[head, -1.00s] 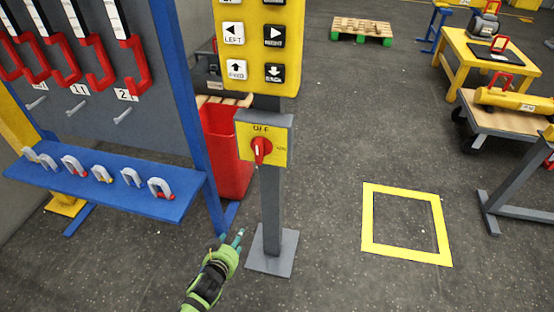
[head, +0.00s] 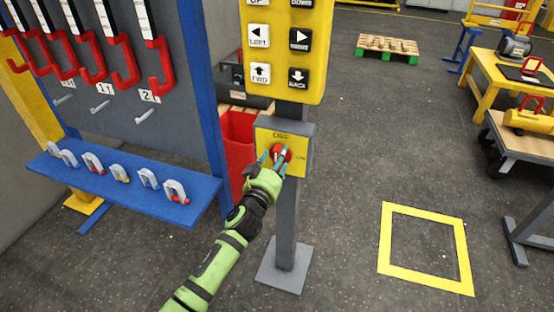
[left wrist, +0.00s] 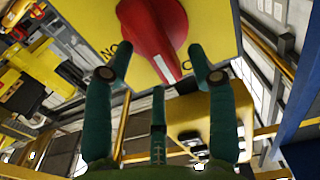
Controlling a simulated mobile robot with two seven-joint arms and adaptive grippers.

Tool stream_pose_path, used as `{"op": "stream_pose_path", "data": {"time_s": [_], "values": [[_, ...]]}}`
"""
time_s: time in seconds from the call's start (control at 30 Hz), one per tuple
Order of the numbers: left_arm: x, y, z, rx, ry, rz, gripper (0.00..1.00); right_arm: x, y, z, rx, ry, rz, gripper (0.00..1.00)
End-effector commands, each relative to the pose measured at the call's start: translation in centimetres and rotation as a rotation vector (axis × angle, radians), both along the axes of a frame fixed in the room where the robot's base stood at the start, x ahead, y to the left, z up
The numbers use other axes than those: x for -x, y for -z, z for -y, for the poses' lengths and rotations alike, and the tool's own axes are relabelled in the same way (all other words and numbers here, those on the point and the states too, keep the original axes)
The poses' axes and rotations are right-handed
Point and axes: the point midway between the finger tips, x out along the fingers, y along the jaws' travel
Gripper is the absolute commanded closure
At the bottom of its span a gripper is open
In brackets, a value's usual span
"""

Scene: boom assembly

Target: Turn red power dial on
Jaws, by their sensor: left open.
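The red power dial (head: 281,153) sits on a yellow plate (head: 265,148) of a grey box on a post. In the left wrist view the dial (left wrist: 153,28) fills the top middle, with its pointer and white mark slanting down to the right. My left gripper (head: 273,160) is open at the dial, its fingers on either side of it. In the left wrist view the fingertips (left wrist: 160,72) stand left and right of the dial's lower end; I cannot tell whether they touch it. The fingers partly cover the dial in the head view. My right gripper is not in view.
A yellow button panel (head: 285,50) hangs directly above the dial box. A red bin (head: 238,140) is behind the post. Open floor with a yellow square outline (head: 384,240) lies to the right.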

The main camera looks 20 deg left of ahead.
Motion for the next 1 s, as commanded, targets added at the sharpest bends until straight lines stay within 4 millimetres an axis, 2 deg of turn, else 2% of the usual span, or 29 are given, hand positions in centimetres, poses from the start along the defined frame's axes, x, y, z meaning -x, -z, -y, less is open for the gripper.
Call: {"op": "stream_pose_path", "data": {"time_s": [0.27,0.3,0.37,0.4,0.77,1.0], "values": [[-0.17,0.05,0.03,0.0,0.0,-0.001,0.43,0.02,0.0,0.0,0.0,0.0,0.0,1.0],[-0.17,0.05,0.02,0.0,0.0,-0.001,0.59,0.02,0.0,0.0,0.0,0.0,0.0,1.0],[-0.16,0.06,0.02,0.0,0.0,-0.001,0.83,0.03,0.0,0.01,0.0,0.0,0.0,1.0],[-0.16,0.06,0.02,0.0,0.0,-0.001,0.99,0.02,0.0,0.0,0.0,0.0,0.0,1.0],[-0.15,0.1,0.07,-0.022,0.0,-0.001,1.0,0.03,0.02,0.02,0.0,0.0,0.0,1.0],[-0.16,0.17,0.31,-0.132,0.0,0.004,1.0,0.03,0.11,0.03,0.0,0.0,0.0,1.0]]}}
